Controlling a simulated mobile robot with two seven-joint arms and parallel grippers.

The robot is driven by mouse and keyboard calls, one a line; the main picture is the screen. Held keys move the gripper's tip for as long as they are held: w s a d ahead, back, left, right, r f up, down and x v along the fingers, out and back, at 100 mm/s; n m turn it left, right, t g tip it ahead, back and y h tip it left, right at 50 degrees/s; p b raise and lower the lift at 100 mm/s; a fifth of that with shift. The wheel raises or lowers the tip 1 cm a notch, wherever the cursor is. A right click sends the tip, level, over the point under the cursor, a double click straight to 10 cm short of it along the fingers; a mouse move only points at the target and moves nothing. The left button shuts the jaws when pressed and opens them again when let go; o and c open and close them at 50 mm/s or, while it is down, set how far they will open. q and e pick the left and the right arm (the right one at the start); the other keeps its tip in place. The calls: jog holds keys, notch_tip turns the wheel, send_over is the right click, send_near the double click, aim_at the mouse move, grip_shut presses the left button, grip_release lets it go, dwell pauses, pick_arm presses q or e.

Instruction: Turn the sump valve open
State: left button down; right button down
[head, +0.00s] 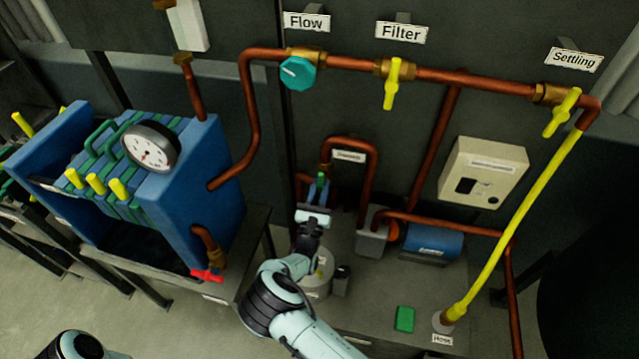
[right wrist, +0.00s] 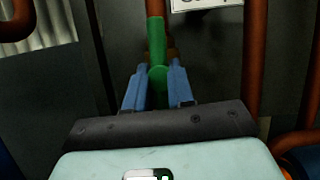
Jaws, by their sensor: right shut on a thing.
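A green valve handle (head: 321,178) is on the copper pipework below the Flow and Filter labels. The small label beside it is too small to read in the head view, so I cannot confirm that it is the sump valve. My right gripper (head: 318,194) is shut on this handle. In the right wrist view, the blue fingers of the right gripper (right wrist: 158,88) sit either side of the green handle (right wrist: 156,45), which stands upright between them. The valve body behind is mostly hidden. My left gripper is not in view.
Copper pipes (head: 348,139) run close around the handle. A blue filter press (head: 205,165) with a gauge (head: 151,146) stands at the left. A pump (head: 372,238), a blue motor (head: 433,243) and a green block (head: 405,318) are on the bench to the right. A yellow hose (head: 520,222) hangs further right.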

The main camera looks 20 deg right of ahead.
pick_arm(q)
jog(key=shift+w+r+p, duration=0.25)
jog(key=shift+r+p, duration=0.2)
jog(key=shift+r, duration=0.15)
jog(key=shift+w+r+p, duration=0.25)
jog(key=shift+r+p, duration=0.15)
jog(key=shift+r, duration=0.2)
pick_arm(e)
jog(key=shift+n+t+y, duration=0.5)
jog(key=shift+n+y, duration=0.3)
jog(key=shift+n, duration=1.1)
jog(key=c, duration=1)
grip_release()
jog(key=shift+o, duration=0.2)
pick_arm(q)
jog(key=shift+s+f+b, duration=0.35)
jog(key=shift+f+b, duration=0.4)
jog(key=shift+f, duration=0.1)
pick_arm(e)
jog(key=v, duration=1.3)
jog(key=shift+s, duration=0.3)
